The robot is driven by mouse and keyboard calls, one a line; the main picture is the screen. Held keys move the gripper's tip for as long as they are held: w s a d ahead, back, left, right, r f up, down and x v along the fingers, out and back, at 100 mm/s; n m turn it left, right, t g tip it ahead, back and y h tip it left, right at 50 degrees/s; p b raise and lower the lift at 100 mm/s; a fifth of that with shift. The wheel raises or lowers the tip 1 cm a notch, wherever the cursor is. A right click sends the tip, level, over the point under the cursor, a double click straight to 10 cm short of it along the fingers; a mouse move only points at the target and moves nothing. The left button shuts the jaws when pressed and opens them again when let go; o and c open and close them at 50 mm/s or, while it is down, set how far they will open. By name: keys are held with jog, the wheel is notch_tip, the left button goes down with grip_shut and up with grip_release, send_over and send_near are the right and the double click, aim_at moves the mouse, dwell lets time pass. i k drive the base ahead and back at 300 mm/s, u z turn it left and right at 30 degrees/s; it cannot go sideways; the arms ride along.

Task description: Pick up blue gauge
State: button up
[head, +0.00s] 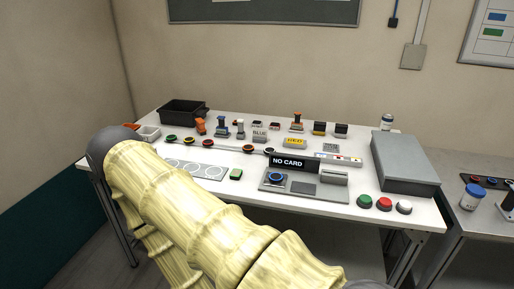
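A round dark piece with a blue rim (276,178), which looks like the blue gauge, sits on the left part of a grey console (303,190) on the white table. The console has a black sign reading "NO CARD" (288,163). Another small round blue-topped piece (491,181) lies on the side bench at the far right; it is too small to tell what it is. My arm, in a pale yellow sleeve, crosses the lower left in front of the table. My gripper is out of the picture, so its state is hidden.
The white table (232,199) holds a black bin (183,112), small blocks and stamps at the back, a long bar with round pieces, and a large grey box (404,162) at the right. Red (384,203), green and white buttons stand at the front right.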

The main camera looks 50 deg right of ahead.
aim_at(221, 130)
jog(key=z, duration=0.35)
jog(key=i, duration=1.3)
jog(key=z, duration=1.2)
jog(key=i, duration=1)
jog(key=z, duration=1.35)
jog(key=i, duration=0.4)
jog(key=z, duration=1.9)
jog(key=k, duration=1.3)
jog(key=u, duration=1.95)
